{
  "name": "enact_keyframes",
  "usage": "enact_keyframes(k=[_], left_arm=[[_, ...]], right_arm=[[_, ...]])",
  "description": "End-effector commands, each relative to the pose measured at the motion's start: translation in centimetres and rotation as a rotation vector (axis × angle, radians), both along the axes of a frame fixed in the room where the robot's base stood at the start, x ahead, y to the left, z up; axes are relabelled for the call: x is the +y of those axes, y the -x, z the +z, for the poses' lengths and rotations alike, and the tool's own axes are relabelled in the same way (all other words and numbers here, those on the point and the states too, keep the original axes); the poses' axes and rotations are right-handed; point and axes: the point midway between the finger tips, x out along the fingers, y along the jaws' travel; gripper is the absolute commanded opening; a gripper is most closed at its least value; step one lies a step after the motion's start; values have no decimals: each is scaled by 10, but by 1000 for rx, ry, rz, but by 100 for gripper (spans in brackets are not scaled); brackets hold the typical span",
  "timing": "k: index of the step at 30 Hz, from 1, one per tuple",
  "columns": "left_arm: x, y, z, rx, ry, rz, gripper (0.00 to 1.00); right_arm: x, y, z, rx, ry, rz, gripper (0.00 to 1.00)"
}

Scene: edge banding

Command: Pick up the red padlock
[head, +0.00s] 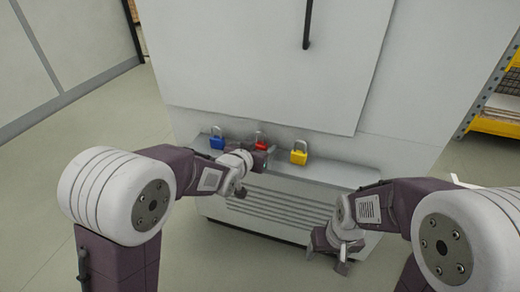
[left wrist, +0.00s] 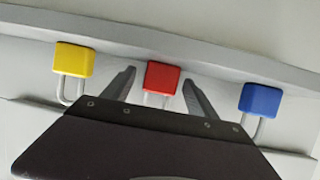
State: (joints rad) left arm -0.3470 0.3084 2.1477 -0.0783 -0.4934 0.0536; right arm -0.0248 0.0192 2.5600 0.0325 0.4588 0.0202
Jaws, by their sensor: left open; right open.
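The red padlock (head: 261,143) stands on the grey ledge (head: 335,172) of the white cabinet, between the blue padlock (head: 217,138) and the yellow padlock (head: 299,152). My left gripper (head: 268,153) is at the ledge and hides part of the red padlock in the head view. In the left wrist view, the red padlock (left wrist: 162,77) shows between the two open fingers of my left gripper (left wrist: 160,88), with gaps on both sides. Its shackle is partly hidden by the gripper body. My right gripper (head: 326,258) is open and empty, low in front of the cabinet.
In the left wrist view, the yellow padlock (left wrist: 73,60) and blue padlock (left wrist: 261,99) stand just outside the fingers. The cabinet's white front (head: 265,60) rises behind the ledge. A yellow shelf rack (head: 495,125) stands at right. Floor (head: 80,140) at left is clear.

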Motion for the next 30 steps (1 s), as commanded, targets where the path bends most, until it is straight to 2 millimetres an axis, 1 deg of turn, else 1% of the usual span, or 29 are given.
enact_keyframes(k=[2, 3, 5, 6, 8, 9, 16, 19, 23, 26, 27, 29, 30], left_arm=[[0, 0, 0, 0, 0, 0, 67], [0, 0, 0, 0, 0, 0, 56], [0, 0, 0, 0, 0, 0, 39], [0, 0, 0, 0, 0, 0, 28], [0, 0, 1, 0, 0, 0, 12], [0, 0, 1, 0, 0, 0, 0], [0, 0, 2, -1, 0, 0, 0], [0, 0, 9, -2, 1, 0, 0], [0, 0, 30, -3, 1, 0, 0], [-1, 1, 53, -4, 2, -1, 0], [-10, 7, 52, -2, 3, -4, 0], [-22, 14, 61, -2, 3, -6, 0], [-30, 19, 68, -2, 4, -6, 0]], right_arm=[[0, 0, 1, 0, 0, 0, 68], [0, 0, 1, 0, 0, 0, 68], [0, 0, 1, 0, 0, 0, 68], [0, 0, 1, 0, 0, 0, 68], [0, 0, 1, 0, 0, 0, 68], [0, 0, 1, 0, 0, 0, 68], [0, 0, 1, 0, 0, 0, 68], [0, 0, 6, 0, 0, 0, 68], [0, 0, 20, 0, 0, 0, 68], [0, 0, 33, 0, 0, 0, 68], [0, 0, 32, -1, 0, 0, 68], [0, 0, 36, 0, 0, 0, 68], [0, 0, 42, 0, 0, 0, 68]])
